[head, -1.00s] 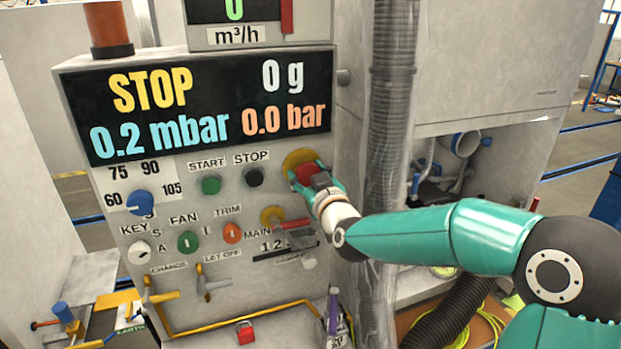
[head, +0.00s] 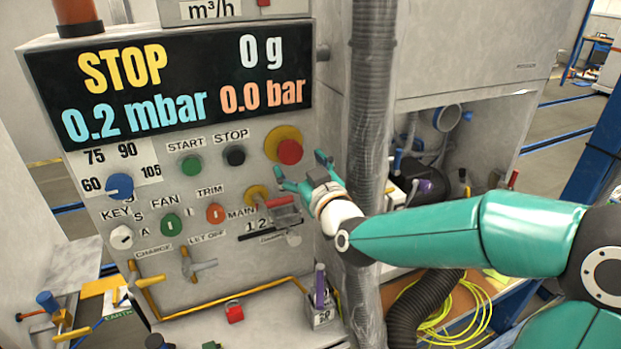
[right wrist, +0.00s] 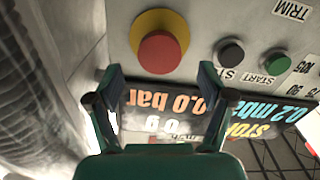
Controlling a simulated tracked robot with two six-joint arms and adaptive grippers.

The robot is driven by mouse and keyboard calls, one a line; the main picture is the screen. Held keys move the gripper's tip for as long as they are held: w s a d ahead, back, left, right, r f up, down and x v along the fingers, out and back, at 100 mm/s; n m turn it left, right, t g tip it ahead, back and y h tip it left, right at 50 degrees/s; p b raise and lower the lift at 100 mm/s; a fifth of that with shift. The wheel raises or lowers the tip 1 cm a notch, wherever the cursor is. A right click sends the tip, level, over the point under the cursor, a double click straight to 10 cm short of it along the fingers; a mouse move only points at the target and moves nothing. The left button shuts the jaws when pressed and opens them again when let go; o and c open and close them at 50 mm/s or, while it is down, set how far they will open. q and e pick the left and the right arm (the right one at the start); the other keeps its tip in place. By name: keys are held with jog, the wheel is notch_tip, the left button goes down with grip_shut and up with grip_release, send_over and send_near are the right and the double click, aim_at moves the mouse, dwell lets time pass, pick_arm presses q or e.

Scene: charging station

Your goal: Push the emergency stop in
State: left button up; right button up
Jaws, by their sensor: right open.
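The emergency stop is a red mushroom button (head: 289,151) on a yellow round plate (head: 279,137), on the grey panel right of the black STOP button. In the right wrist view the red button (right wrist: 159,51) shows upside down, beyond my fingertips. My right gripper (head: 300,171) is open and empty, just below and to the right of the button in the head view, apart from it. Its two fingers also show in the right wrist view (right wrist: 160,80), with a gap between them. I cannot tell how deep the button sits. My left gripper is not in view.
Below the button are a red-handled MAIN switch (head: 283,203) and an orange TRIM button (head: 215,213). A green START button (head: 191,167) and black STOP button (head: 234,155) sit to its left. A grey ribbed hose (head: 369,120) runs down close to my right gripper.

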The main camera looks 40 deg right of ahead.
jog(key=v, duration=0.5)
jog(key=shift+s, duration=0.25)
jog(key=w+a+f+n+g+y, duration=0.1)
jog(key=a+f+g+y, duration=0.3)
jog(key=f, duration=1)
jog(key=w+a+f+n+g+y, duration=0.1)
jog(key=a+f+g, duration=0.3)
jog(key=f, duration=1.1)
jog(key=s+a+f+m+g+y, duration=0.1)
jog(key=s+a+f+g, duration=0.3)
jog(key=s+f, duration=0.6)
jog(key=s+a+f+m+g+y, duration=0.2)
jog(key=s+a+f+g, duration=0.2)
jog(key=s+a+f, duration=0.5)
jog(key=shift+s+a+f+m+g, duration=0.2)
jog(key=shift+s+f+m+g, duration=0.2)
jog(key=shift+s+f, duration=0.4)
